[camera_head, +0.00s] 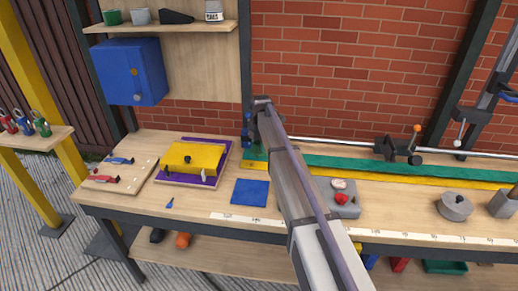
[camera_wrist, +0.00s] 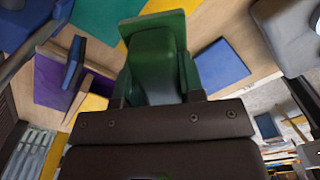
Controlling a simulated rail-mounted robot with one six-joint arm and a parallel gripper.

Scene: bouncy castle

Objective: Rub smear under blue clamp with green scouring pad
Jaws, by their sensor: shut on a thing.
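My gripper (camera_wrist: 157,78) is shut on the green scouring pad (camera_wrist: 154,50), a thick green block with a flat green face at its far end. It hangs over the workbench; I cannot tell whether the pad touches anything. In the head view my arm hides the gripper and pad. The blue clamp (camera_head: 246,132) stands at the back of the bench, just left of my arm's far end and partly hidden by it. A dark blue part at the top left of the wrist view may be this clamp. The smear is not distinguishable in either view.
A yellow block (camera_head: 195,157) sits on a purple mat (camera_head: 221,160) at the left. A blue square (camera_head: 250,192) lies near the front. Green (camera_head: 400,167) and yellow strips run along the back right. A grey block (camera_head: 345,207) stands right of my arm.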

